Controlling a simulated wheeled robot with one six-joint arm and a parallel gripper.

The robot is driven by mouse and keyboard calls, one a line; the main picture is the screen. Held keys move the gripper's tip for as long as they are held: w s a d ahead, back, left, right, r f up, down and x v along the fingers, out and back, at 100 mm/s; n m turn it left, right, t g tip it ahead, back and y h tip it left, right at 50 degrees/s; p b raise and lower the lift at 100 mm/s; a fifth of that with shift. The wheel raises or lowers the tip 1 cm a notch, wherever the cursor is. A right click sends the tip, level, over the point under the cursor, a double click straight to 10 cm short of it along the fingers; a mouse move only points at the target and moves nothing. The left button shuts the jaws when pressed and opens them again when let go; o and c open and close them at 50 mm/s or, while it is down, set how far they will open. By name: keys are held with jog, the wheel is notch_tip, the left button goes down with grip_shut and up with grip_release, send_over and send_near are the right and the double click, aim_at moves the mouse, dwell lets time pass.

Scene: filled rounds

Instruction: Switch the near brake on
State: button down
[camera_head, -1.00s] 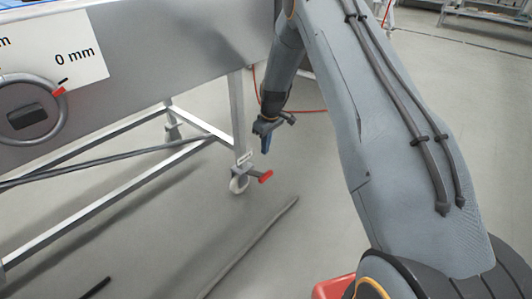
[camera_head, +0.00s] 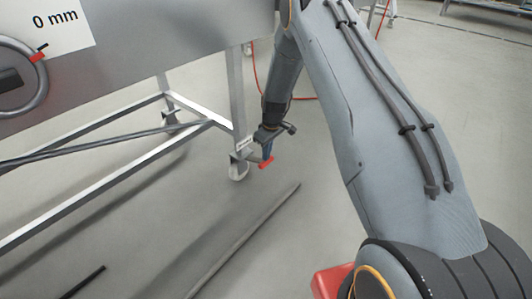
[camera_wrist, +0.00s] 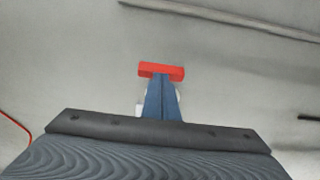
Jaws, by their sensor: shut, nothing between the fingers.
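The near brake is a red pedal (camera_head: 267,162) on the caster (camera_head: 238,170) at the foot of the near table leg. My gripper (camera_head: 267,152) is shut and empty, pointing down at the red pedal. In the wrist view the red pedal (camera_wrist: 161,70) shows just past the tips of my shut gripper (camera_wrist: 162,80). The fingers overlap the pedal in the picture; I cannot tell whether they touch it. The caster is mostly hidden behind the fingers in the wrist view.
The metal table frame (camera_head: 110,125) with its crossbars stands left of my gripper. A long grey bar (camera_head: 245,240) lies on the floor in front of the caster. A red hose (camera_head: 254,75) hangs behind the leg. Floor to the right of the caster is clear.

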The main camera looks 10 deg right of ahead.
jog(key=shift+s+d+f+p, duration=0.2)
jog(key=shift+s+f+p, duration=0.1)
jog(key=shift+f, duration=0.15)
jog(key=shift+s+d+f+p, duration=0.2)
jog(key=shift+s+f+p, duration=0.1)
jog(key=shift+f, duration=0.15)
notch_tip(320, 180, down, 6)
jog(key=s+d, duration=0.1)
jog(key=shift+s, duration=0.2)
jog(key=shift+f, duration=0.15)
jog(key=shift+p, duration=0.3)
jog(key=s+d+r+p, duration=0.2)
jog(key=s+r+p, duration=0.1)
jog(key=r, duration=0.2)
jog(key=s+d+r+p, duration=0.2)
jog(key=s+r+p, duration=0.1)
jog(key=r, duration=0.3)
jog(key=shift+s+d, duration=0.15)
jog(key=shift+d, duration=0.2)
